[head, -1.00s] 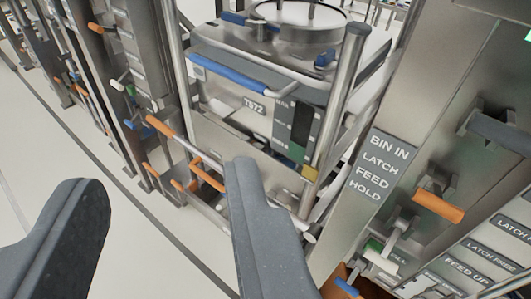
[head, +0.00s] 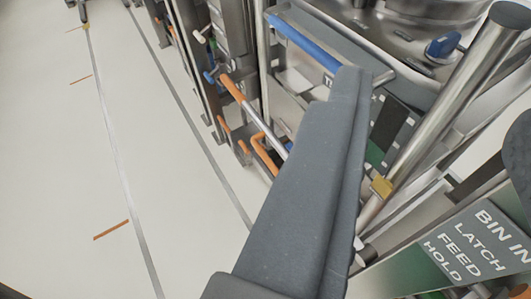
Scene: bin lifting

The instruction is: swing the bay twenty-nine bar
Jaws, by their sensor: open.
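One dark grey finger of my gripper (head: 300,190) fills the middle of the view, its tip up and to the right; the other finger cannot be clearly made out. A metal bar with an orange sleeve (head: 233,88) slants down to the right, left of the finger, and its lower end runs close to the finger's edge. I cannot tell whether they touch, and nothing is seen gripped. An orange loop handle (head: 262,152) is just below the bar. No bay number is readable, so I cannot tell which bay this bar belongs to.
A metal bin with a blue handle bar (head: 305,42) stands behind the finger. A steel post (head: 450,100) rises at right, beside a "BIN IN, LATCH, FEED, HOLD" sign (head: 470,245). A dark shape (head: 518,155) is cut off at the right edge. Pale floor (head: 60,160) at left is open.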

